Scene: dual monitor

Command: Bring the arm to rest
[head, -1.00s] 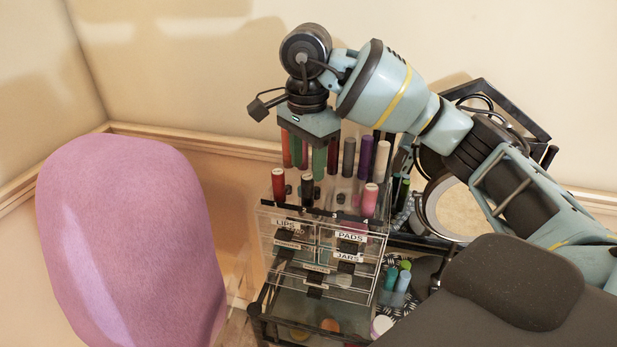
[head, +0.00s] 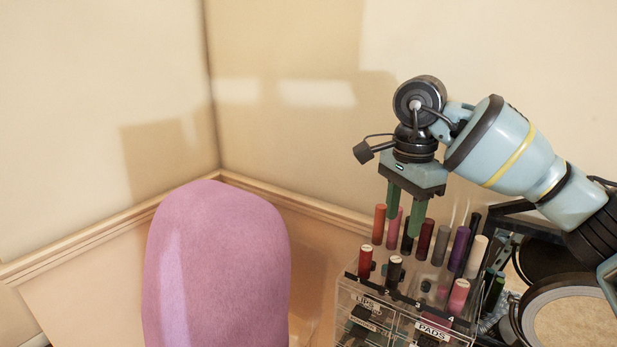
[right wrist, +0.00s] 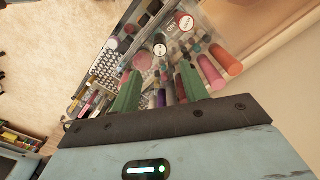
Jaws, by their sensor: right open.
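My right arm comes in from the right in the head view. Its right gripper (head: 405,215) points down with two green fingers apart, over the back of the lipstick rack. The gripper also shows in the right wrist view (right wrist: 158,88), with several coloured tubes in and beyond the gap between the fingers. Nothing is clearly held. The fingertips overlap the tubes in the picture, and I cannot tell whether they touch any. My left gripper is not in view.
A clear acrylic organizer (head: 376,322) with labelled drawers holds several upright lipstick tubes (head: 425,238). A round mirror (head: 575,320) stands at the right. A pink chair back (head: 218,265) is at the left.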

